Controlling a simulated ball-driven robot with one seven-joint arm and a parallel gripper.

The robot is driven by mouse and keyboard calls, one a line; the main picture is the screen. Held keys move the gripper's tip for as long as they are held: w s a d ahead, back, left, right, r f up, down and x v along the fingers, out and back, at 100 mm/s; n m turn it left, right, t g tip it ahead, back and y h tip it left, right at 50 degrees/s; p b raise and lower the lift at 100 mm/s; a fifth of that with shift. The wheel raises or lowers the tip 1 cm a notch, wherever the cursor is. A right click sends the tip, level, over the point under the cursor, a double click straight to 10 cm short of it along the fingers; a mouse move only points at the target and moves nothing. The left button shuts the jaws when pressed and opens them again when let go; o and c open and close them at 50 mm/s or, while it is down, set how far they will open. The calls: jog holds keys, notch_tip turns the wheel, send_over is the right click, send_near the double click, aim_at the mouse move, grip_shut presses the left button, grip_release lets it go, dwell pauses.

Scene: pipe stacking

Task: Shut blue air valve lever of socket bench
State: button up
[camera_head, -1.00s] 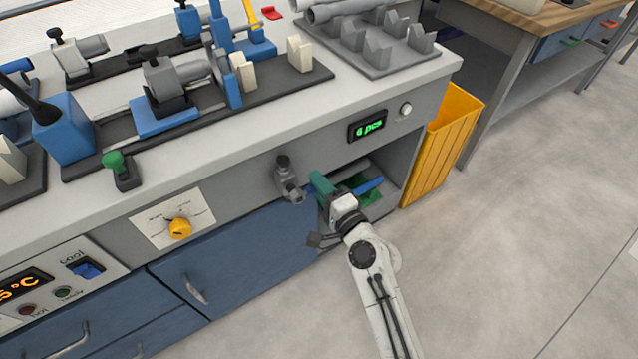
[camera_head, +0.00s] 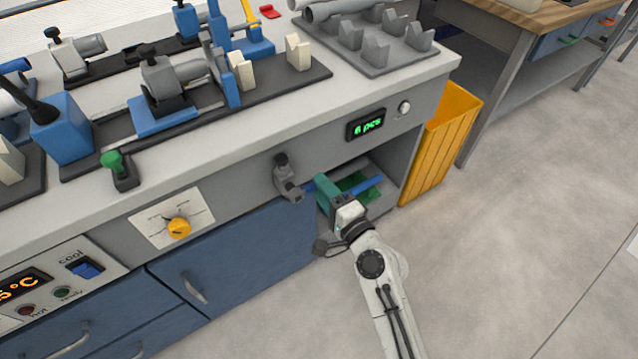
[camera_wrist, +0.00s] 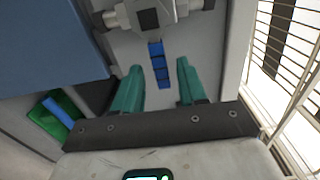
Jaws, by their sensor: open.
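The grey air valve (camera_head: 286,178) sticks out from the bench front, left of the open bay. Its blue lever (camera_head: 309,189) shows as a short bit of blue between the valve and my gripper (camera_head: 325,187). In the wrist view the lever (camera_wrist: 160,66) extends from the grey valve body (camera_wrist: 150,17) toward my gripper (camera_wrist: 158,78). My green fingers are open, one on each side of the lever, with a gap visible on both sides. The lever's end lies between the fingers. My gripper hides part of the lever in the head view.
A green bin (camera_head: 352,186) with a blue piece (camera_head: 370,184) lies in the open bay behind my gripper. A yellow crate (camera_head: 440,145) stands to the right of the bench. A yellow knob (camera_head: 179,228) is at left. The floor at right is clear.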

jog(key=v, duration=0.8)
jog(key=shift+s+d, duration=0.25)
